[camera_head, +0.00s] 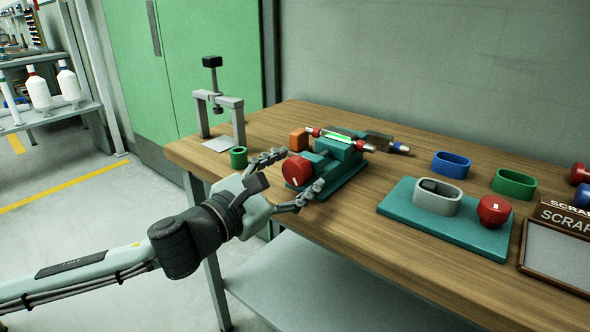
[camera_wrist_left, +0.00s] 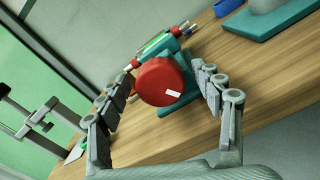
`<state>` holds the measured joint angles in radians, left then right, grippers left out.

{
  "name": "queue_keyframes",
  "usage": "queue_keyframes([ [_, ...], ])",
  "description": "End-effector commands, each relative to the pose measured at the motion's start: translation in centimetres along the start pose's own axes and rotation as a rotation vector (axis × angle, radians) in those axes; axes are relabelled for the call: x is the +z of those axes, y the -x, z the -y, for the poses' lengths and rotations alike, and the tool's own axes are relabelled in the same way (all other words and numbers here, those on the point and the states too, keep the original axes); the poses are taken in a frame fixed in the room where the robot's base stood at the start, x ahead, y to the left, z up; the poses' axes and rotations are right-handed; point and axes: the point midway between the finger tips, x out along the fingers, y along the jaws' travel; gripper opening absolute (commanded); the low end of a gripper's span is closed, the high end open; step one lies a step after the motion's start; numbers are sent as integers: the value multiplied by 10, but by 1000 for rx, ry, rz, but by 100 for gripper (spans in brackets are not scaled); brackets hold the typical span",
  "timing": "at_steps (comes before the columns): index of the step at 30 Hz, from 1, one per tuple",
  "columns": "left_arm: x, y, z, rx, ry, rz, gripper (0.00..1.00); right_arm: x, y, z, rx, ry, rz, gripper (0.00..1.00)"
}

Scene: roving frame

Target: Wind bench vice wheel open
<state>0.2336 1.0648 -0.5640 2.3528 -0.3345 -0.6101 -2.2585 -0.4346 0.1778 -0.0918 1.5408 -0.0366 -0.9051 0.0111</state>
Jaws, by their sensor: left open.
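The bench vice (camera_head: 338,167) is a teal block assembly on the wooden bench, with a red round wheel (camera_head: 296,171) on its front end. A white mark shows on the wheel's face. A bright green bar lies across the vice's top between red ends. My left gripper (camera_head: 294,175) is open, its two fingers either side of the wheel. In the left wrist view the wheel (camera_wrist_left: 161,81) sits between the open fingers, and I cannot tell whether they touch it. Part of the vice is hidden behind the wheel there. My right gripper is not in view.
A grey press frame (camera_head: 236,103) and a green cup (camera_head: 238,157) stand left of the vice. To the right are a teal base (camera_head: 398,197) with a grey oval holder and red knob (camera_head: 494,209), blue and green oval rings (camera_head: 452,164), and a scrap tray (camera_head: 524,248).

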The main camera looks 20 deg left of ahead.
Motion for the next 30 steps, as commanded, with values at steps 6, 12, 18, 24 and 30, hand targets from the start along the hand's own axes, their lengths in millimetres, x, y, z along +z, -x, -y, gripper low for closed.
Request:
queue_keyframes([
  [6, 0, 0, 0, 0, 0, 0, 46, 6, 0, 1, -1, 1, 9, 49],
  [12, 0, 0, 0, 0, 0, 0, 22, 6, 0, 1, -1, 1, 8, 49],
  [18, 0, 0, 0, 0, 7, 0, 16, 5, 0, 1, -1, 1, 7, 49],
  [24, 0, 0, 0, 0, 59, 0, 16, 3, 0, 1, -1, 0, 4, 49],
  [30, 0, 0, -1, 0, 186, 0, 16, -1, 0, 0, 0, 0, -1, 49],
])
